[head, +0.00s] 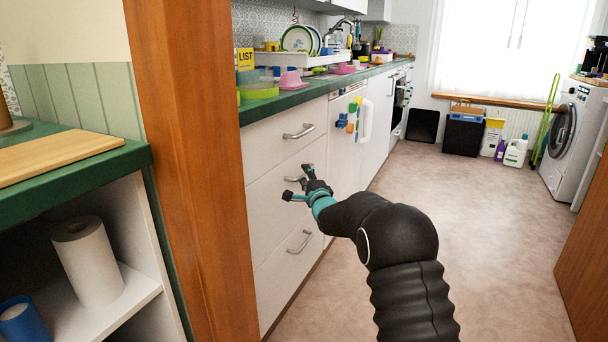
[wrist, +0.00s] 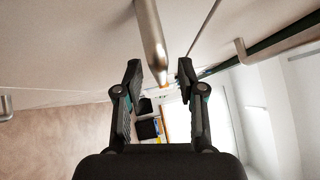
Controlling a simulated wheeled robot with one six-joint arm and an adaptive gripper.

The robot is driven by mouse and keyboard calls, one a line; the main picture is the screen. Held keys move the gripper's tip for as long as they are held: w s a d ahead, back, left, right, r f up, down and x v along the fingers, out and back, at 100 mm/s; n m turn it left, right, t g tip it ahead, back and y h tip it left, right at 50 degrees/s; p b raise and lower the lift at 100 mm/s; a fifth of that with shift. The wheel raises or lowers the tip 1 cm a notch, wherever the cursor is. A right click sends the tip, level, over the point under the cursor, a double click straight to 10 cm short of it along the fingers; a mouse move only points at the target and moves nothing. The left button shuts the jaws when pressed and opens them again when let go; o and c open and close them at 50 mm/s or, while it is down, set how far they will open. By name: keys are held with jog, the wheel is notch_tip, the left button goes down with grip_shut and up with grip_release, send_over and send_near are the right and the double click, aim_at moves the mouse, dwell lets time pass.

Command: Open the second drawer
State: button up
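The white cabinet has a stack of three drawers, and all their fronts look shut. The second drawer (head: 266,205) is the middle one, with a metal bar handle (head: 292,179). My gripper (head: 298,182) is at this handle, its fingers spread one above the other and partly covering it. In the wrist view my gripper (wrist: 160,72) is open, and the handle (wrist: 150,30) runs down the picture between the two fingertips. It looks apart from both fingers. I cannot tell how deep it sits between them.
The top drawer handle (head: 299,131) and bottom drawer handle (head: 300,242) are above and below. A wooden post (head: 190,150) stands at the left, near the drawers. The floor (head: 470,210) to the right is clear up to the washing machine (head: 572,135).

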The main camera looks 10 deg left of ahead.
jog(key=shift+w+a+r, duration=0.1)
jog(key=shift+w+a, duration=0.15)
jog(key=shift+w, duration=0.4)
grip_shut()
jog(key=shift+s, duration=0.1)
